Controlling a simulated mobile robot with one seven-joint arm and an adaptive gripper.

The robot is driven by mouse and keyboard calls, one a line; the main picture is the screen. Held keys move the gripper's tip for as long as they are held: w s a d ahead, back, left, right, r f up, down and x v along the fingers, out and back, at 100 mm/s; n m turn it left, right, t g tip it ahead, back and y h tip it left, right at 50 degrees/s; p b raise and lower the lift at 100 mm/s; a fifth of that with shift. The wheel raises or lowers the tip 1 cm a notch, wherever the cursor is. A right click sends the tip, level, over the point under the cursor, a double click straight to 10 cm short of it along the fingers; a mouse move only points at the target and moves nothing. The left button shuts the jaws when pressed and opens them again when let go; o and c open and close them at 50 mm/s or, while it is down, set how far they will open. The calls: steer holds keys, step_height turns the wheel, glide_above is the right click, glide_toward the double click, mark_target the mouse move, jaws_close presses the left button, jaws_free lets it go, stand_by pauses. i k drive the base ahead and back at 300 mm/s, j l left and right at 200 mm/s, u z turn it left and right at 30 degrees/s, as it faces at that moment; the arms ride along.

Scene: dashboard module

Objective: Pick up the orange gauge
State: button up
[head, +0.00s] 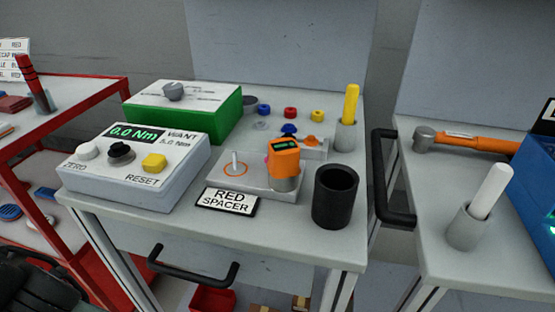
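The orange gauge (283,158) is a blocky orange head with a small dark display showing green marks. It sits upright on a short grey cylinder (286,184) at the right end of a light grey fixture plate (256,189). The plate also has an upright pin inside an orange ring (236,169) to the gauge's left. No fingers of my gripper can be made out. A dark shape is cut off at the lower left corner, and I cannot tell what it is.
A black cup (335,196) stands close to the gauge's right. A "RED SPACER" sign (226,201) is in front. A torque display box (138,170) and a green box (186,108) are left. Behind are coloured caps and a yellow-handled tool (351,103). Black handles edge the bench.

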mark_target(283, 169)
steer(key=k+l, duration=0.15)
steer(key=k, duration=0.45)
steer(key=k+l+u, duration=0.1)
steer(key=k, duration=0.5)
